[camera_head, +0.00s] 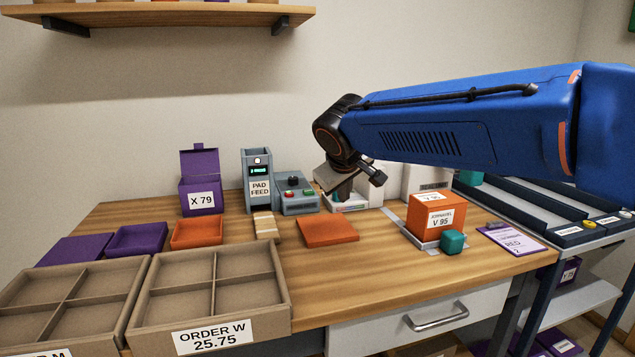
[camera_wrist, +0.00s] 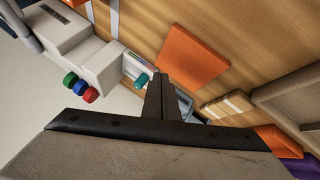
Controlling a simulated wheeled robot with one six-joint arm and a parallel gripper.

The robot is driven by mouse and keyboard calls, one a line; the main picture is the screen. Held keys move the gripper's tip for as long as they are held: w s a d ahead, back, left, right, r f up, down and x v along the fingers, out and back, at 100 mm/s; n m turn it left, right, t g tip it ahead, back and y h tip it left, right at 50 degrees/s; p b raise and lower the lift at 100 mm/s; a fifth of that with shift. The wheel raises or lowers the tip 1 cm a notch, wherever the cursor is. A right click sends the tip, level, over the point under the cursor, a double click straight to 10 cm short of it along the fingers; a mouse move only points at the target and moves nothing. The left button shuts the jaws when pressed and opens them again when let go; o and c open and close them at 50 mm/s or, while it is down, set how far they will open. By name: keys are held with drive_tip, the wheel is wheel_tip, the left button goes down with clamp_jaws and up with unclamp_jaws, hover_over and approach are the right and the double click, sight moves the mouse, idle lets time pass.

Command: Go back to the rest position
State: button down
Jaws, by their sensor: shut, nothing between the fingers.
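My gripper (camera_head: 345,190) hangs above the back of the table, in front of a pale machine (camera_head: 410,180). In the wrist view my gripper (camera_wrist: 162,95) shows its two dark fingers together, with nothing between them. The machine (camera_wrist: 85,60) has green, blue and red knobs (camera_wrist: 80,86) there.
An orange box (camera_head: 437,217) marked V 95 and a teal block (camera_head: 452,241) stand at the right. An orange lid (camera_head: 328,231) lies mid-table. The pad feed (camera_head: 258,185) stands left of my gripper. Divided trays (camera_head: 231,338) fill the front left. The front middle is clear.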

drive_tip(key=s+d+f+m, duration=0.1)
drive_tip(key=s+d+f, duration=0.1)
drive_tip(key=s+d, duration=0.3)
drive_tip(key=s+d+f+m+g, duration=0.1)
drive_tip(key=s+d+f, duration=0.1)
drive_tip(key=s+d, duration=0.3)
drive_tip(key=s+d+f+m+g, duration=0.1)
drive_tip(key=s+d+f, duration=0.1)
drive_tip(key=s+d, duration=0.3)
drive_tip(key=shift+s+d+f, duration=0.1)
drive_tip(key=shift+d+f, duration=0.1)
drive_tip(key=shift+d, duration=0.5)
drive_tip(key=s+d+f+m, duration=0.2)
drive_tip(key=s+f, duration=0.4)
drive_tip(key=s, duration=0.3)
drive_tip(key=s+d+f+m+g, duration=0.1)
drive_tip(key=s+d+f, duration=0.3)
drive_tip(key=s, duration=0.5)
wheel_tip(320, 180, down, 2)
drive_tip(key=shift+s+f+m+y, duration=0.1)
drive_tip(key=shift+s+m+y, duration=0.2)
drive_tip(key=shift+m+y, duration=0.15)
